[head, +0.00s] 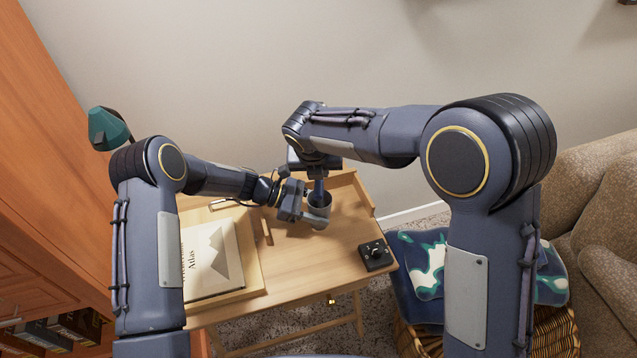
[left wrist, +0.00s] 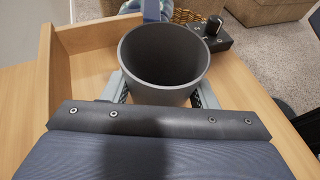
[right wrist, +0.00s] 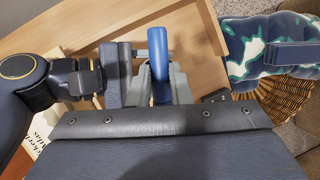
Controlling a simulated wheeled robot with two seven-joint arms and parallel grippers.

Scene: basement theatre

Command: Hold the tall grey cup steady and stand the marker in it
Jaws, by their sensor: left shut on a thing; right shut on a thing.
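The tall grey cup (head: 322,212) stands upright on the wooden desk. My left gripper (head: 304,213) is shut on it from the left; in the left wrist view the cup (left wrist: 165,65) sits between the fingers, its mouth facing up and its visible inside empty. My right gripper (head: 317,172) is above the cup, shut on the blue marker (head: 318,188). The marker also shows between the fingers in the right wrist view (right wrist: 158,62). In the left wrist view a blue end shows at the cup's far rim; I cannot tell whether it touches.
A book marked Atlas (head: 212,262) lies on the desk (head: 300,270) at left. A black box with a knob (head: 376,255) sits at the desk's right edge. A basket (head: 555,330) with a patterned blue cloth (head: 425,265) stands at right, before a brown sofa (head: 600,200).

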